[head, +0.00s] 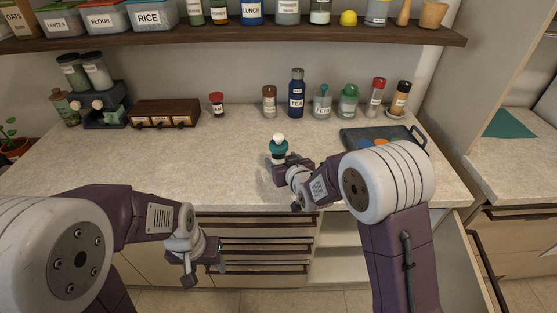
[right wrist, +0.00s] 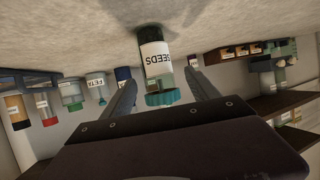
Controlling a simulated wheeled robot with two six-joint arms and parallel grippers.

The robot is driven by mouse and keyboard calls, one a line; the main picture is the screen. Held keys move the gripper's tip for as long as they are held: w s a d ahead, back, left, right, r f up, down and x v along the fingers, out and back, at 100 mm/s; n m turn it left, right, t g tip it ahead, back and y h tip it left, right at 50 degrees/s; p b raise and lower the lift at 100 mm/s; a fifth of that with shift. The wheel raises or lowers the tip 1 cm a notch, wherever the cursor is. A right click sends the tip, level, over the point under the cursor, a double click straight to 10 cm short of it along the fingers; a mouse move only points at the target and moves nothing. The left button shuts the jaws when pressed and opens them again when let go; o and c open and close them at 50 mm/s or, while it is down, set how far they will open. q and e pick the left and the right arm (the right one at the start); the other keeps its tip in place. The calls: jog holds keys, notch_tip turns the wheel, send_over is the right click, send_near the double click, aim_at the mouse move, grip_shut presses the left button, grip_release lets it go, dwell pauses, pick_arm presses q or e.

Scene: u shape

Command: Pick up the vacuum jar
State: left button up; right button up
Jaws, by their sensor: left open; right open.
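A jar with a teal lid and a white knob (head: 279,146) stands on the counter just beyond my right gripper (head: 284,171). In the right wrist view it looks upside down, a dark jar with a white SEEDS label (right wrist: 156,58) and a teal lid; it appears to be the vacuum jar. It sits between the two open fingers of my right gripper (right wrist: 163,98); contact cannot be seen. The gripper partly covers the jar's lower part in the head view. My left gripper (head: 208,265) is open and empty, low in front of the drawers.
Along the back of the counter (head: 100,170) stand a TEA bottle (head: 296,95), a FETA jar (head: 322,103), a green-lidded jar (head: 348,102) and shakers. A dark tray (head: 365,138) lies at right. A wooden drawer box (head: 165,113) stands at left. A shelf (head: 250,36) hangs above.

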aim_at(281, 158)
jog(key=x, duration=0.5)
jog(key=shift+w+d+f+p, duration=0.15)
jog(key=shift+p, duration=0.25)
jog(key=shift+c, duration=1.2)
grip_shut()
jog(key=shift+r, duration=0.2)
